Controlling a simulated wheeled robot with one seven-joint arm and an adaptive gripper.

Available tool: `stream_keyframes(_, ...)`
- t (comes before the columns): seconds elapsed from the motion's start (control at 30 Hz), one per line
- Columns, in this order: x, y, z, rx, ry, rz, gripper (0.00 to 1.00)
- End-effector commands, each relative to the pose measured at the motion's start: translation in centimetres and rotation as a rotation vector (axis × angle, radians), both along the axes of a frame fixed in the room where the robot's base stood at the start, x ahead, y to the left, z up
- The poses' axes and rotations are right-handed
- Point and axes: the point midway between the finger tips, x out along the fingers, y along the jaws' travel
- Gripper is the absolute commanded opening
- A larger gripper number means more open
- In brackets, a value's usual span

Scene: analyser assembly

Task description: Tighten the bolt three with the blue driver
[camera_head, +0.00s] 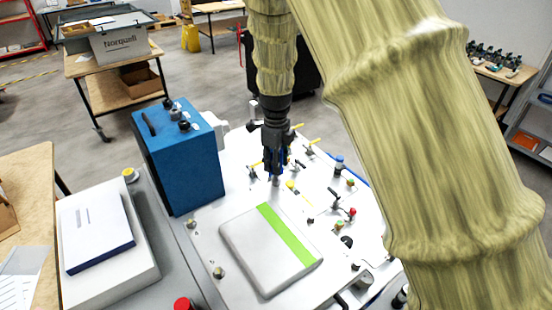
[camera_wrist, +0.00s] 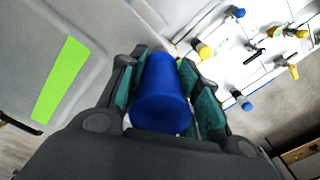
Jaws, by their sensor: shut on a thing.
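My gripper (camera_head: 276,165) is shut on the blue driver. In the wrist view the blue driver (camera_wrist: 161,95) sits between the two green-padded fingers, its round end facing the camera. In the head view the gripper points down, and the driver's lower end is by the far edge of a light grey panel (camera_head: 250,255) with a green stripe. Bolts (camera_head: 219,271) show along the near-left side of the panel. I cannot tell which one is bolt three, or whether the driver's tip touches a bolt; the tip is hidden in the wrist view.
A blue box (camera_head: 180,160) stands left of the gripper. Clamps with yellow and red ends (camera_head: 345,215) stand on the white plate to the right. A white box (camera_head: 97,230) and a red button (camera_head: 183,303) are at the lower left. My arm covers much of the right side.

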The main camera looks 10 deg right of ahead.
Motion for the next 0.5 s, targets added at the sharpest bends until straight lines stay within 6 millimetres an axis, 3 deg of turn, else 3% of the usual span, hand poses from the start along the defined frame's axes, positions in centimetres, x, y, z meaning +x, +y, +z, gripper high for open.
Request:
stream_keyframes(0.17, 0.11, 0.00, 0.06, 0.000, -0.003, 0.001, 0.00)
stream_keyframes(0.2, 0.10, 0.02, 0.06, 0.000, -0.003, 0.001, 0.40)
stream_keyframes(0.27, 0.10, 0.01, 0.06, 0.000, -0.003, 0.001, 0.49)
stream_keyframes(0.5, 0.06, 0.01, 0.03, 0.000, -0.001, 0.002, 0.49)
